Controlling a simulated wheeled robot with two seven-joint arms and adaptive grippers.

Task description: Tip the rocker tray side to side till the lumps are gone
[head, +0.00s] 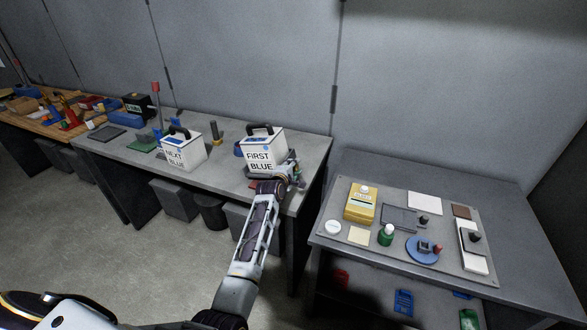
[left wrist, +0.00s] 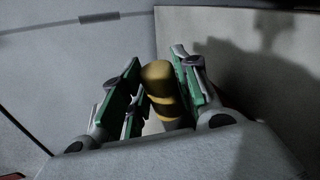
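My left gripper (head: 291,176) is at the front right side of the white box marked FIRST BLUE (head: 262,154), over the grey bench. In the left wrist view its green-padded fingers (left wrist: 158,95) stand apart. A yellow-brown cylinder with a lighter band (left wrist: 160,88) shows between them, close to the right finger, with a gap towards the left finger. I cannot tell what the cylinder belongs to. I cannot pick out a rocker tray or any lumps for certain; the place around the gripper is partly hidden by the gripper and arm. My right gripper is not in view.
A second white lidded box (head: 184,153) stands left on the same bench (head: 225,170). A separate grey table (head: 400,169) at right holds a board with a yellow container (head: 360,204), a green bottle (head: 386,235) and a blue disc (head: 424,252).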

